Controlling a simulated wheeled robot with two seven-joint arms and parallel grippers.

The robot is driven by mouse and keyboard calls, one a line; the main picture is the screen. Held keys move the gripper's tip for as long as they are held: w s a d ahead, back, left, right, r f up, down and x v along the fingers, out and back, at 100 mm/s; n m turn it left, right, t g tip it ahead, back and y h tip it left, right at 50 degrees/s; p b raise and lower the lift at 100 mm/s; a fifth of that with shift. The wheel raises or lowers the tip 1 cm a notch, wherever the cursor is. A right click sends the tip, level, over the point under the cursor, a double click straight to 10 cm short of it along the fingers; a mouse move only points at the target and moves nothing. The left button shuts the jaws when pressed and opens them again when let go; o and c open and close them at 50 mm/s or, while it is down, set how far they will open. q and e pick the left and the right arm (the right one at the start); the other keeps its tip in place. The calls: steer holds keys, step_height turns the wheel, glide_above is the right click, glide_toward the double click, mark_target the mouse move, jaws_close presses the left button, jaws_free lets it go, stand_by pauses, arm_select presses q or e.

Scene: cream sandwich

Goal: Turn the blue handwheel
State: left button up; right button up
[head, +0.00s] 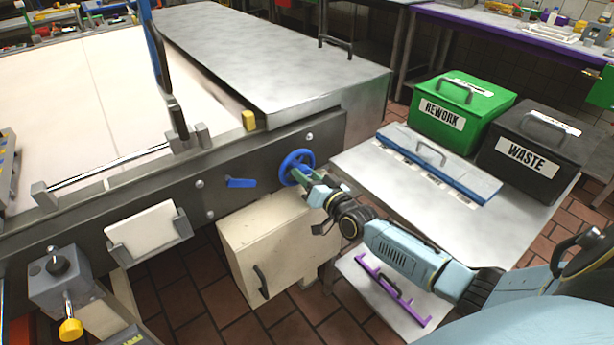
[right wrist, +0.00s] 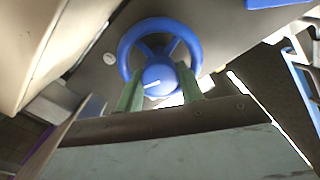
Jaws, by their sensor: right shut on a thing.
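The blue handwheel (head: 296,166) is mounted on the dark side rail of the conveyor machine, right of its middle in the head view. In the right wrist view the handwheel (right wrist: 188,36) shows its rim, spokes and round hub with a white mark. My right gripper (head: 303,176) reaches it from the lower right. Its two green fingers, seen close up in the right wrist view (right wrist: 160,92), lie on either side of the hub and are shut on the handwheel. The finger ends are partly hidden by the wheel. My left gripper is not in view.
A blue lever (head: 241,183) sits on the rail left of the wheel. A cream cabinet (head: 262,240) stands below.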

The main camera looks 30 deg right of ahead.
steer(key=shift+m, duration=0.3)
stand_by(0.4)
steer(key=o, duration=1)
steer(key=shift+s, duration=0.1)
